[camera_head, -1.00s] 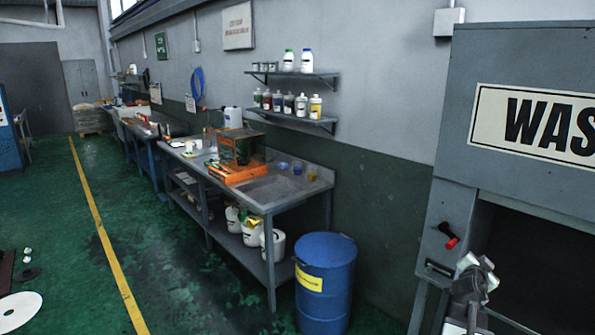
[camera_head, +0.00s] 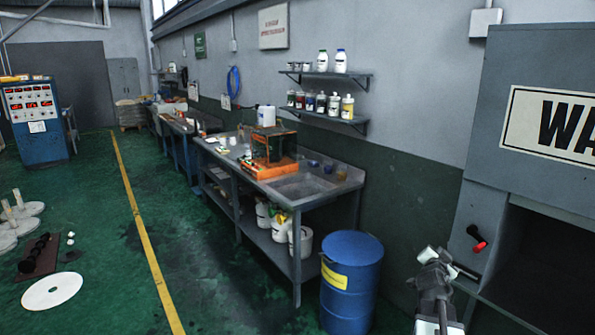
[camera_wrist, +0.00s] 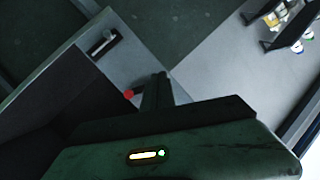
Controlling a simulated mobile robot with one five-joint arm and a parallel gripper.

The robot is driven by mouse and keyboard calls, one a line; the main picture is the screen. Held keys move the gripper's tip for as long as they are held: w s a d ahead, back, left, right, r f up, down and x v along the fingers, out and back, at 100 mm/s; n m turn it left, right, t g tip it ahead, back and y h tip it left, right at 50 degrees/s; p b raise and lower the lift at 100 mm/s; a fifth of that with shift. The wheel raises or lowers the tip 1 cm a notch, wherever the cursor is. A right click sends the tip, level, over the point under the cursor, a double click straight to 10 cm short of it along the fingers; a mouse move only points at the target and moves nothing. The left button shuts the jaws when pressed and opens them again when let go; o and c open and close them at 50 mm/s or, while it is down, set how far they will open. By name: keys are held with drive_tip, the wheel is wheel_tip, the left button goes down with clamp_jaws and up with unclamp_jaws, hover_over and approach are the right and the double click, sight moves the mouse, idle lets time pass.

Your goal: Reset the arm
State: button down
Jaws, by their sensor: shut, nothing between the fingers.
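My gripper (camera_head: 436,258) shows at the lower right of the head view, on my grey arm. It is beside the grey wash cabinet (camera_head: 478,200) and to the right of the blue barrel (camera_head: 352,278). In the wrist view my gripper (camera_wrist: 160,90) points up the picture, its dark fingers shut and empty. Beyond it are the cabinet's front with a red knob (camera_wrist: 129,95) and a small dark handle (camera_wrist: 104,43). The picture is tilted there.
A metal workbench (camera_head: 297,190) with an orange-framed box (camera_head: 272,150) runs along the wall. Shelves of bottles (camera_head: 320,103) hang above. The green floor by the yellow line is clear.

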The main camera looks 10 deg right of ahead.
drive_tip(key=w+a+f+n+y, duration=0.1)
drive_tip(key=w+a, duration=0.2)
drive_tip(key=a, duration=0.4)
drive_tip(key=w+a+f+n+y, duration=0.1)
drive_tip(key=w+a+f+y, duration=0.1)
drive_tip(key=w+a, duration=0.35)
drive_tip(key=s+a+f+n+g+y, duration=0.15)
drive_tip(key=a+f, duration=0.25)
drive_tip(key=a, duration=0.7)
drive_tip(key=a+f+n+g+y, duration=0.15)
drive_tip(key=a+f, duration=0.25)
drive_tip(key=a, duration=0.7)
drive_tip(key=s+a+f+n+g+y, duration=0.3)
drive_tip(key=s+a+f+n, duration=0.3)
drive_tip(key=a, duration=0.5)
drive_tip(key=s+a+f+n+g+y, duration=0.1)
drive_tip(key=s+n+g, duration=0.3)
drive_tip(key=s, duration=0.7)
drive_tip(key=shift+a+f+g+y, duration=0.25)
drive_tip(key=shift+a+g+y, duration=0.15)
drive_tip(key=shift+a, duration=0.5)
